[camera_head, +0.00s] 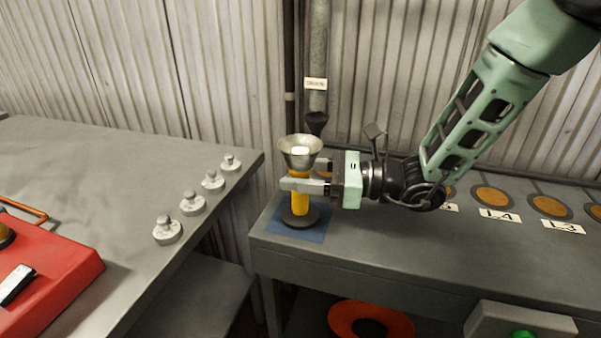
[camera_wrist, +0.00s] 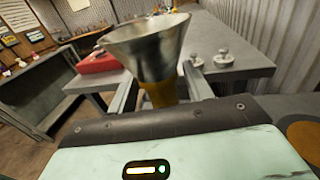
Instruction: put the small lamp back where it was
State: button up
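The small lamp (camera_head: 300,204) has a yellow body, a flared metal top and a dark round base. It stands upright on a blue square (camera_head: 287,233) at the left end of the grey bench. My gripper (camera_head: 305,177) reaches in level from the right, with one finger on each side of the yellow body below the metal top. In the wrist view the lamp's metal cone (camera_wrist: 150,45) fills the middle. The fingers look apart from the body with narrow gaps, so my gripper appears open around it. The far side of the body is partly hidden.
Round orange spots with labels such as L4 (camera_head: 499,215) run along the bench to the right. A grey pipe (camera_head: 317,60) stands behind the lamp. A separate table (camera_head: 110,170) at left holds several metal weights and a red case (camera_head: 60,275). An orange ring (camera_head: 345,313) lies below the bench.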

jog(key=shift+r, duration=0.25)
jog(key=s+d, duration=0.2)
jog(key=d, duration=1)
jog(key=s+a+f+n+g+h, duration=0.1)
jog(key=s+a+n+g+h, duration=0.15)
jog(key=s+n+g, duration=0.35)
jog(key=s+a+n+g+h, duration=0.2)
jog(key=s+a+n, duration=0.1)
jog(key=s, duration=0.5)
jog(key=s+d+f+n+t+h, duration=0.1)
jog(key=s+n+h, duration=0.3)
jog(key=n, duration=0.5)
jog(key=s+d+f+n+t+h, duration=0.2)
jog(key=s+d+n+t+h, duration=0.1)
jog(key=n+h, duration=0.5)
jog(key=shift+s+d+f+n+t, duration=0.3)
jog(key=shift+s+d+n, duration=0.4)
jog(key=shift+n, duration=0.3)
jog(key=shift+w+h, duration=0.1)
jog(key=shift+h, duration=0.15)
